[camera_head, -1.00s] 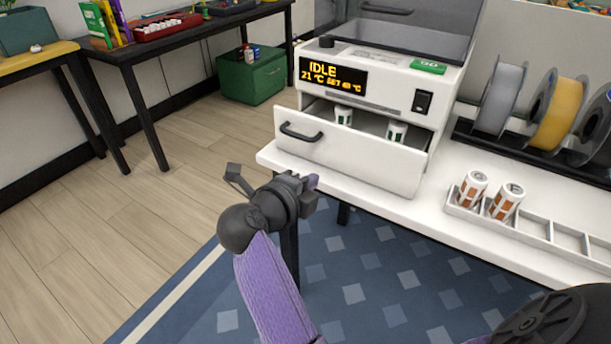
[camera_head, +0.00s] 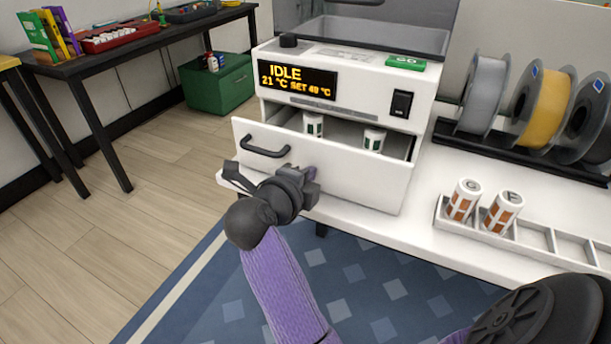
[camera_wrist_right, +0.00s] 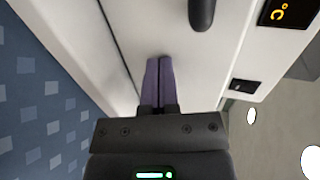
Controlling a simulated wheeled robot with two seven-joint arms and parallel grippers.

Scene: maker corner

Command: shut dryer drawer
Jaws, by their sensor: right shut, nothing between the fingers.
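The white dryer (camera_head: 345,75) stands on a white bench, its display reading IDLE. Its drawer (camera_head: 350,185) is pulled partway out, with a dark bar handle (camera_head: 265,148) on the left of its front. Two white and green canisters (camera_head: 313,124) (camera_head: 373,139) stand inside. My right gripper (camera_head: 311,174) is in front of the drawer front, below and right of the handle. In the right wrist view its purple fingers (camera_wrist_right: 160,80) are together and empty, pointing at the white drawer front (camera_wrist_right: 145,30), with the handle (camera_wrist_right: 202,12) above. I cannot tell whether they touch. My left gripper is not in view.
A white rack (camera_head: 520,240) with two brown and white canisters (camera_head: 463,200) sits right of the dryer on the bench (camera_head: 400,235). Filament spools (camera_head: 548,105) stand behind it. Floor between is clear.

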